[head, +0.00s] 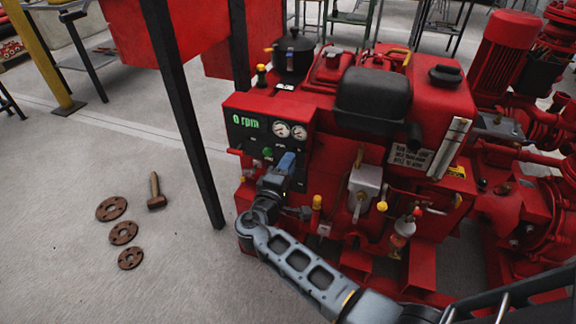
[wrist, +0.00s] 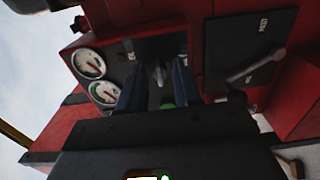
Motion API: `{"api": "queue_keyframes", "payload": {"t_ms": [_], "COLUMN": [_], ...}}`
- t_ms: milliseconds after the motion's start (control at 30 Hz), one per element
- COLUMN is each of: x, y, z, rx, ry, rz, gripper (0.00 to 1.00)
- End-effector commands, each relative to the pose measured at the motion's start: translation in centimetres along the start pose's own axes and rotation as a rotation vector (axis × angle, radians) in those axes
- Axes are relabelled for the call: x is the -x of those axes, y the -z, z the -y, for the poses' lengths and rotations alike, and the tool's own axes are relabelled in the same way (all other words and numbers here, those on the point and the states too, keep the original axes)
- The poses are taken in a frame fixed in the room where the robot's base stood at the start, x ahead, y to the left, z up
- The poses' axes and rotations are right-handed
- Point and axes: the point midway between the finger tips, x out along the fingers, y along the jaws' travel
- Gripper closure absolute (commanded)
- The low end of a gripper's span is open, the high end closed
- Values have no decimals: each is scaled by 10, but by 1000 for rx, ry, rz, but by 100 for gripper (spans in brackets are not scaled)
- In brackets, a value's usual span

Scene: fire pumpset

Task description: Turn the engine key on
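The red engine's dark control panel (head: 243,138) reads "0 rpm" in green. My gripper (head: 287,163) is in front of the lower right of this panel and hides part of it. In the wrist view my gripper (wrist: 158,88) has its two blue fingers apart, pointing at the panel. A small grey piece (wrist: 160,74), which looks like the engine key, shows in the gap between the fingers. I see a gap beside it and cannot tell whether either finger touches it. The key is hidden behind my gripper in the head view.
Two white gauges (head: 290,131) sit above my gripper; a green button (head: 267,152) is to its left. A lever (wrist: 257,67) sits on a plate beside the fingers in the wrist view. A black post (head: 190,125) stands left of the engine.

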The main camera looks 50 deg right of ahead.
Motion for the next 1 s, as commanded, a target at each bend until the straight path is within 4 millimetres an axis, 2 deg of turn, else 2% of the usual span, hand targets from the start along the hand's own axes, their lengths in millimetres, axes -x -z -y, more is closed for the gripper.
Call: {"api": "queue_keyframes", "payload": {"t_ms": [333,667,1000], "x": [-5,-5,-5], "y": [0,0,0], "z": [0,0,0], "rx": [-1,-1,-2], "ry": [0,1,1], "rz": [-1,-1,0], "gripper": [67,99,100]}}
